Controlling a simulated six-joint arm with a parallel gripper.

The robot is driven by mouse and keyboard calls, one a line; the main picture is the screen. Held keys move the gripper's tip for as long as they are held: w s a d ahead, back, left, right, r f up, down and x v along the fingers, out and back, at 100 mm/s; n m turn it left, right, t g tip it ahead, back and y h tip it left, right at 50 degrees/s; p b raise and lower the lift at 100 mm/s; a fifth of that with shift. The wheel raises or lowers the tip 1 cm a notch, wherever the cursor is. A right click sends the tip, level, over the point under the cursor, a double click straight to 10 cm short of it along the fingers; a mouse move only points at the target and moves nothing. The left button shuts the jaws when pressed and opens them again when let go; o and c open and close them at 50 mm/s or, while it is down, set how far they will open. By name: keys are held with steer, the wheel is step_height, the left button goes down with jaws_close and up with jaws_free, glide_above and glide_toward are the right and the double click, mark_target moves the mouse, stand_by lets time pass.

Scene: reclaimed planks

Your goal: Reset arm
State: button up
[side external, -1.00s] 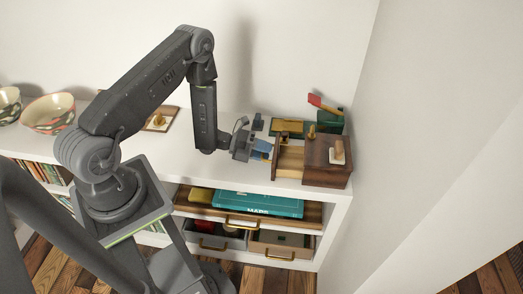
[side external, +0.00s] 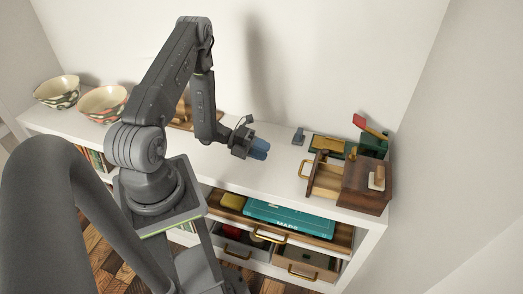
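My gripper (side external: 260,149), with blue fingers, hangs over the white shelf top (side external: 225,160), left of the small wooden box. It touches nothing that I can see. The two fingers appear close together from this angle, and I cannot tell if they are open or shut. No held object shows. The dark wooden box (side external: 366,189) stands at the right end of the shelf, with its small drawer (side external: 327,181) pulled out to the left. The drawer's brass handle (side external: 305,170) is clear of my gripper.
Behind the box are a green holder (side external: 374,143) with a red-topped item and a flat green-and-yellow item (side external: 328,146). A small grey-blue object (side external: 298,136) stands nearby. Two patterned bowls (side external: 57,92) (side external: 103,102) are at left. A teal MAPS box (side external: 289,219) lies in an open drawer below.

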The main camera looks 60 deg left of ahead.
steer(key=shift+r, duration=0.1)
steer(key=d+r+m+g, duration=0.55)
steer(key=r+m, duration=0.45)
steer(key=m, duration=0.2)
steer(key=d+r+m+g, duration=0.5)
steer(key=d+r+m, duration=0.2)
steer(key=r+m, duration=0.35)
steer(key=s+d+r+m+t+y, duration=0.2)
steer(key=s+r+m+y, duration=0.3)
steer(key=m, duration=0.6)
steer(key=s+d+r+m+t+y, duration=0.3)
steer(key=s+r+m+y, duration=0.2)
steer(key=m, duration=0.6)
step_height(320, 180, up, 2)
steer(key=shift+s+r+y, duration=0.25)
steer(key=shift+s+y, duration=0.15)
steer(key=shift+s, duration=0.75)
